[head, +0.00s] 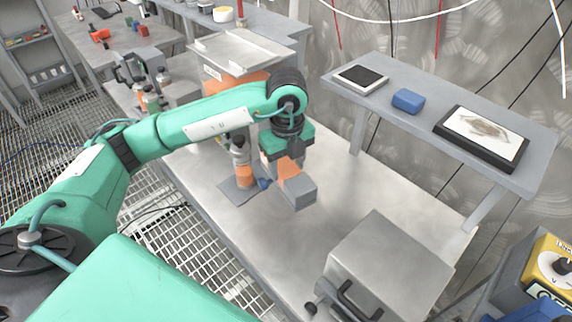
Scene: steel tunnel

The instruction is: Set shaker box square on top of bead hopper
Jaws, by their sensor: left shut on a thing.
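My left gripper (284,164) is in the middle of the head view, pointing down over the steel bench. It is shut on a small grey and orange block (300,193), which I take for the shaker box. The block looks held a little above the bench, though the gap is hard to judge. Behind my arm stands an orange-sided unit with a shallow steel tray top (245,52); it may be the bead hopper, but I cannot tell for sure. My forearm hides part of its front. My right gripper is not in view.
A grey steel case (390,268) with a dark handle stands at the front right of the bench (255,240). A stand with orange bands (239,157) is just left of the gripper. A raised shelf (395,120) holds a blue block (408,100) and framed panels.

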